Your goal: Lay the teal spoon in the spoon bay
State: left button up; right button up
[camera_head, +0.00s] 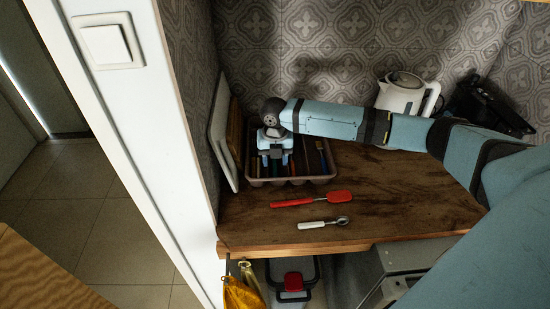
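The cutlery tray (326,176), a brownish tray with several long bays, sits at the back left of the wooden counter. Utensils lie in some of its bays. My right gripper (275,156) points down over the left part of the tray, its fingers low among the bays. The gripper and wrist hide much of the tray's left side, and I cannot tell whether the fingers are open or shut on something. I cannot make out the teal spoon or tell which bay is the spoon bay. My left gripper is not in view.
A red spatula (318,199) and a white-handled scoop (323,223) lie in front of the tray on the counter (400,205). A white board (222,135) leans at the left wall. A kettle (402,95) stands behind my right arm. The counter's right half is mostly clear.

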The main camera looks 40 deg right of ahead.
notch_tip(320, 180, up, 14)
dwell(0.6)
jog(key=shift+f, duration=0.15)
dwell(0.4)
